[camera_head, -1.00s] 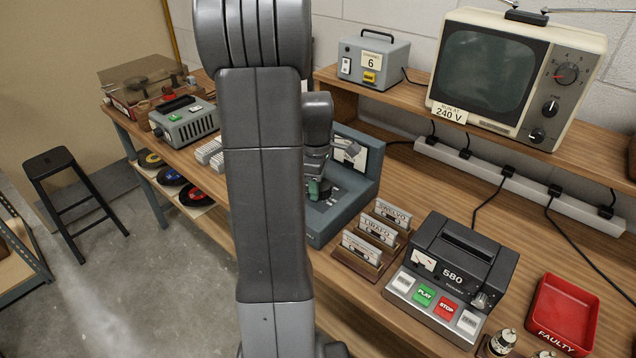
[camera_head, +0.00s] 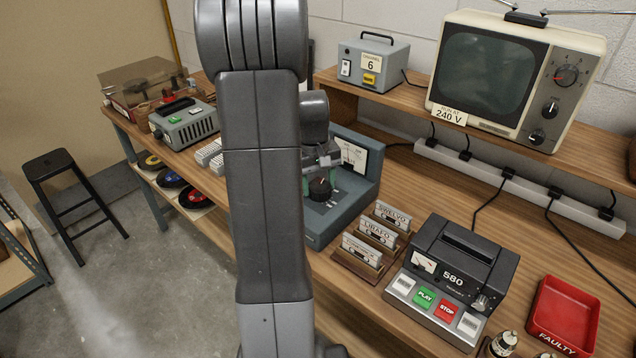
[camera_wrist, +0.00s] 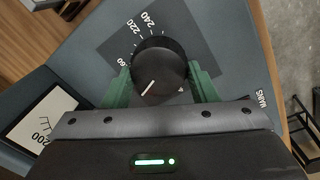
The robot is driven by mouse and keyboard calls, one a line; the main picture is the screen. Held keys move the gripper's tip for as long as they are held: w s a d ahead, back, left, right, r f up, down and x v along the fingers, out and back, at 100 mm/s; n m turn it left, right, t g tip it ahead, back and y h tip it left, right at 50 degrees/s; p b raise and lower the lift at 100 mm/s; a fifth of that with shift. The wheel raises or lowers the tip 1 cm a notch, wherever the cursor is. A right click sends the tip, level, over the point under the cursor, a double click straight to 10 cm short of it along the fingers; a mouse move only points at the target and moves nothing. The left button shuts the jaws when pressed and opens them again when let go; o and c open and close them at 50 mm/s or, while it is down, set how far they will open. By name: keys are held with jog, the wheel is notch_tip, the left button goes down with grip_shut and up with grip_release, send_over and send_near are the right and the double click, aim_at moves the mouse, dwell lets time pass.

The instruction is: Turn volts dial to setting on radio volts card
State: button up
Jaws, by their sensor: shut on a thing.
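The volts dial is a round black knob (camera_head: 320,188) on a blue-grey panel; it fills the middle of the wrist view (camera_wrist: 160,68). My gripper (camera_wrist: 160,88) has one green finger on each side of the knob and is shut on it. The knob's white line points to the lower left in the wrist view. Scale marks 220 and 240 show above it; a number ending in 60 is partly hidden by the left finger. A card reading 240 V (camera_head: 450,115) hangs on the television (camera_head: 510,75). I cannot make out a card marked radio.
A meter face (camera_wrist: 40,125) is beside the dial, with 200 legible. A rack of labelled cassettes (camera_head: 372,240), a tape player (camera_head: 452,280) and a red FAULTY tray (camera_head: 563,312) stand to the right. A grey box marked 6 (camera_head: 373,62) is on the shelf.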

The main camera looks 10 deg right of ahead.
jog(key=m, duration=0.3)
jog(key=shift+w+d+r+m, duration=0.1)
jog(key=shift+m, duration=0.3)
jog(key=m, duration=0.3)
jog(key=shift+d+m, duration=0.1)
jog(key=shift+m, duration=0.2)
jog(key=m, duration=0.3)
jog(key=shift+d+m+g, duration=0.1)
jog(key=shift+m+g, duration=0.2)
jog(key=m, duration=0.3)
jog(key=shift+m, duration=0.3)
jog(key=m, duration=0.6)
jog(key=shift+s+d+y+p, duration=0.15)
jog(key=shift+s+y+p, duration=0.05)
jog(key=shift+y+p, duration=0.2)
jog(key=shift+s+m, duration=0.15)
jog(key=shift+m, duration=2.55)
jog(key=o, duration=1)
jog(key=shift+c, duration=0.2)
